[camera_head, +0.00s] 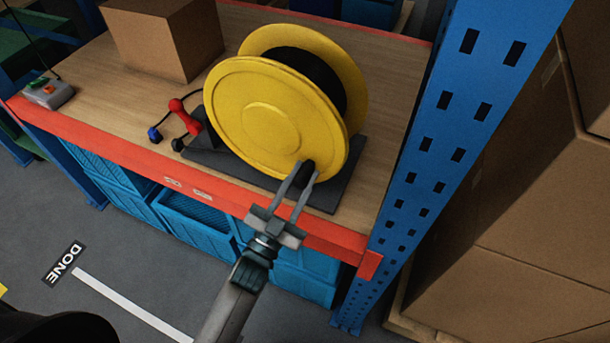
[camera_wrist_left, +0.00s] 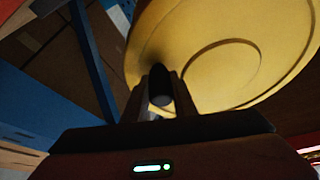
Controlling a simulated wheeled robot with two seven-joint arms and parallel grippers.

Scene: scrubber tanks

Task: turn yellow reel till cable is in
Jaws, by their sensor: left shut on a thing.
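The yellow reel (camera_head: 240,110) stands upright on a dark base plate (camera_head: 330,192) on the shelf, with black cable (camera_head: 312,68) wound between its two discs. A dark crank knob (camera_head: 308,167) sticks out near the lower right rim of its front disc. My left gripper (camera_head: 303,173) is shut on this knob. In the left wrist view the knob (camera_wrist_left: 160,88) sits between the two fingers, in front of the yellow disc (camera_wrist_left: 215,60). A black cable runs out at the reel's left, by a red part (camera_head: 184,116) and a blue plug (camera_head: 154,134). My right gripper is not in view.
A blue rack post (camera_head: 430,150) rises close to the right. Blue crates (camera_head: 195,218) sit below the orange shelf edge (camera_head: 130,165).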

